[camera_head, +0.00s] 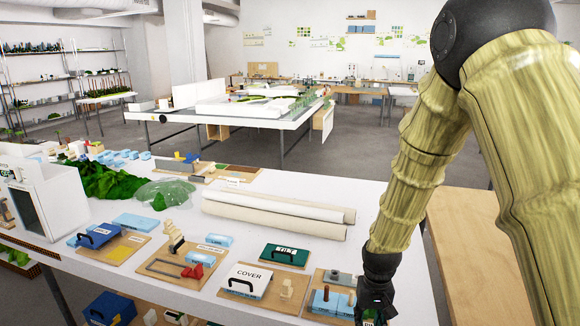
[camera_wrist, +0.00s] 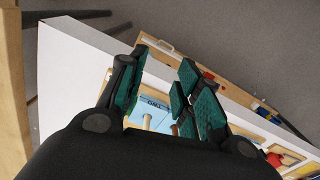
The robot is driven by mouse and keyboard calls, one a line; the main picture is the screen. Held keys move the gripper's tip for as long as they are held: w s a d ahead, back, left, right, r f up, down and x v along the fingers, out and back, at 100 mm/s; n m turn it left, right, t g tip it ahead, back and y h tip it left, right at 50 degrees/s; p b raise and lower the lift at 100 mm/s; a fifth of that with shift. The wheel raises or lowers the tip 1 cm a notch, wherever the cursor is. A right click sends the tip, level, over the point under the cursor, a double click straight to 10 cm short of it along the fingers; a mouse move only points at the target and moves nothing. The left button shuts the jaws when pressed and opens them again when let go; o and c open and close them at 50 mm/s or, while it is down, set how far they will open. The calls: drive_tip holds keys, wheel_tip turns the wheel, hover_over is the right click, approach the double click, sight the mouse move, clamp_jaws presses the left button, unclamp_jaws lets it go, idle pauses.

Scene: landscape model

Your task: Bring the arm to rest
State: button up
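My arm comes down from the upper right of the head view, and my gripper (camera_head: 374,312) hangs at the front right of the white table (camera_head: 335,187). In the wrist view my gripper (camera_wrist: 160,92) has its green-padded fingers spread apart, with nothing held between them. Beyond the fingers is a light blue block with pegs (camera_wrist: 150,115), partly hidden by them. In the head view the pegged block (camera_head: 330,302) is just left of my gripper. I cannot tell how high the fingertips are above the table.
A white COVER box (camera_head: 246,281), a dark green case (camera_head: 285,254) and a wooden board with a yellow patch (camera_head: 118,250) lie along the table front. White rolls (camera_head: 280,213) lie behind them. A wooden bench (camera_head: 480,260) stands to the right. A model table (camera_head: 240,113) stands farther back.

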drive_tip(key=s+d+f, duration=0.1)
drive_tip(key=s+f, duration=0.7)
drive_tip(key=f, duration=0.3)
drive_tip(key=s+f, duration=0.7)
drive_tip(key=s, duration=0.6)
drive_tip(key=s+d+f, duration=0.1)
drive_tip(key=s+f, duration=0.7)
drive_tip(key=s, duration=0.5)
drive_tip(key=shift+s+d, duration=0.25)
drive_tip(key=shift+s, duration=0.1)
